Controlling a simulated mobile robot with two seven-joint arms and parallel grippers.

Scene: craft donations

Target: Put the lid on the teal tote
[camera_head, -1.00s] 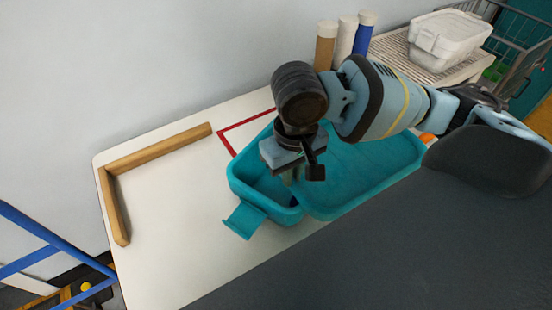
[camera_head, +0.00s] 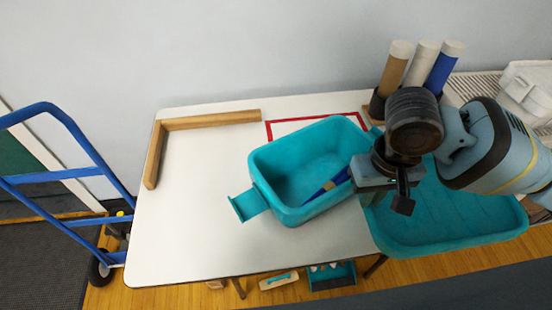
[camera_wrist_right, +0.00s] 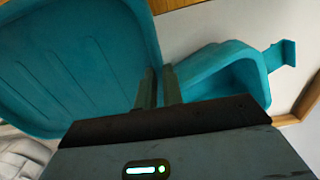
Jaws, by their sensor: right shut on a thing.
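The teal tote (camera_head: 262,165) stands open on the white table, with a blue item (camera_head: 328,189) inside it. Its teal lid (camera_head: 455,222) is to the right of the tote in the head view, over the table's right front edge. My right gripper (camera_head: 372,196) is shut on the lid's edge nearest the tote and hides part of the tote's right rim. In the right wrist view the fingers (camera_wrist_right: 159,92) pinch the edge of the lid (camera_wrist_right: 75,60), with the tote (camera_wrist_right: 222,68) just to the right. My left gripper is not in view.
A wooden L-shaped rail (camera_head: 205,121) lies at the table's back left. Red tape (camera_head: 318,118) marks the table behind the tote. Several rolls (camera_head: 420,65) stand at the back right near a white bin (camera_head: 530,90). A blue hand truck (camera_head: 60,175) stands left.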

